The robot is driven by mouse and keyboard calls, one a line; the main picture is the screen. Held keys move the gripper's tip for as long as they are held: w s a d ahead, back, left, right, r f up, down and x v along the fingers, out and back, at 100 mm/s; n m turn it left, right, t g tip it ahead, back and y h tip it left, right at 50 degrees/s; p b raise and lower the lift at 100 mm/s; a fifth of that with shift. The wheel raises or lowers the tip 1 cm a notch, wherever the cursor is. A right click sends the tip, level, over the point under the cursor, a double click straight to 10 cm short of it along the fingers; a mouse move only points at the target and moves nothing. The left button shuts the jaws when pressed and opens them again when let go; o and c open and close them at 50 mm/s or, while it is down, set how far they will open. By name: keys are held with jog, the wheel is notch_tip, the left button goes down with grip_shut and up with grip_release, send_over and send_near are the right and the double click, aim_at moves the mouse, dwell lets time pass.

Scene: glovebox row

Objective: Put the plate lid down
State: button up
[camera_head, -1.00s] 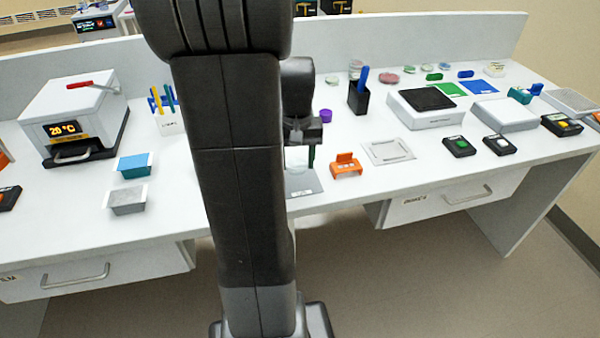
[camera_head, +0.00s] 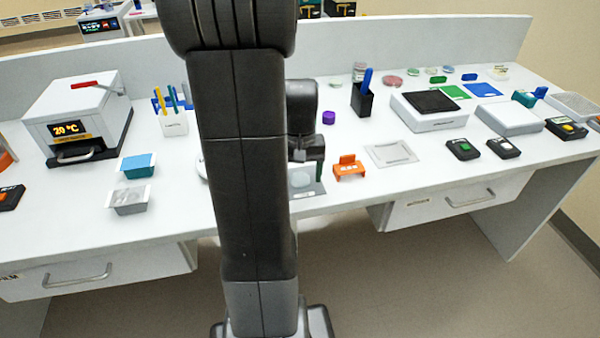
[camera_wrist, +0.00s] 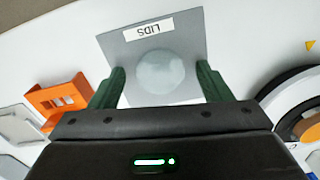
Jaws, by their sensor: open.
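The plate lid (camera_wrist: 161,73) is a clear, pale round disc. It lies on the grey mat (camera_wrist: 115,48) labelled LIDS in the wrist view. In the head view the lid (camera_head: 302,179) shows small on the mat (camera_head: 313,189) near the bench's front edge. My gripper (camera_wrist: 161,78) has dark green fingers, one on each side of the lid, with gaps between fingers and lid. The gripper is open and holds nothing. In the head view my gripper (camera_head: 308,160) is just above the mat, partly hidden by my arm.
An orange holder (camera_head: 349,168) stands just right of the mat, and a light square frame (camera_head: 391,154) lies beyond it. A round black-and-white device (camera_wrist: 290,110) is on the mat's other side. A purple cap (camera_head: 329,117) and black pen holder (camera_head: 362,100) stand behind.

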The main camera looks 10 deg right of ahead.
aim_at(300, 179)
notch_tip(300, 179, up, 12)
jog(key=shift+r+p, duration=0.15)
jog(key=shift+p, duration=0.25)
dwell(0.3)
notch_tip(300, 179, down, 12)
jog(key=shift+r+b, duration=0.1)
jog(key=shift+b, duration=0.25)
jog(key=shift+r, duration=1.35)
jog(key=shift+f, duration=0.1)
